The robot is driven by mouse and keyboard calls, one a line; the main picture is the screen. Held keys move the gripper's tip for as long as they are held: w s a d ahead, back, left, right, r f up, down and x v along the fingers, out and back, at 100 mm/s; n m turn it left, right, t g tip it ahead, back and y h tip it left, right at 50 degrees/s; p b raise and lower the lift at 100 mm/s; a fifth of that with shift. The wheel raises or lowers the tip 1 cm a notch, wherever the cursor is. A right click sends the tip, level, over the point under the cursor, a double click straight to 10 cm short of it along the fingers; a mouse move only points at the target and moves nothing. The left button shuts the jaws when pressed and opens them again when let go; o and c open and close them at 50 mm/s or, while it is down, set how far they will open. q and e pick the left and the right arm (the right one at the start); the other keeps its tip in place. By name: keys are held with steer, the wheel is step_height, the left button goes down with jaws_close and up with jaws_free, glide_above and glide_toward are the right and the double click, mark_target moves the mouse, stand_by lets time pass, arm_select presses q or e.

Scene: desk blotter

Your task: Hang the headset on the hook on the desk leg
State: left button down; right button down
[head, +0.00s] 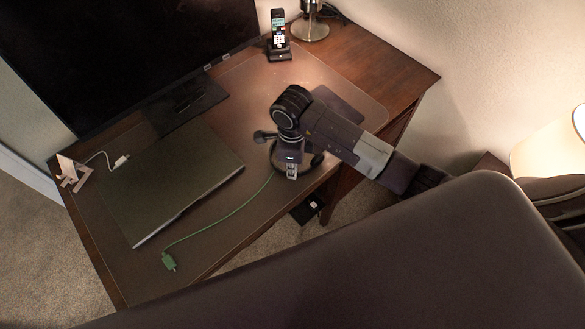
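A dark headset (274,158) rests near the desk's front edge, its curved band partly covered by my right gripper. A thin green cable (222,226) runs from it to a green plug on the desk. My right gripper (291,172) points down over the headset, seen from above. Its fingers are too small and covered to tell whether they are open or shut on the band. A desk leg (341,196) shows below the front edge. I cannot make out a hook on it. My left gripper is not in view.
A closed laptop (170,185) lies left of the headset, before a large monitor (110,45). A phone on a dock (278,38) and a lamp base (309,28) stand behind. A large dark chair-like back (400,260) fills the foreground, hiding part of my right arm.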

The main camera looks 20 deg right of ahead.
steer(key=c, duration=2.2)
jaws_free()
steer(key=shift+f, duration=0.1)
steer(key=shift+o, duration=0.2)
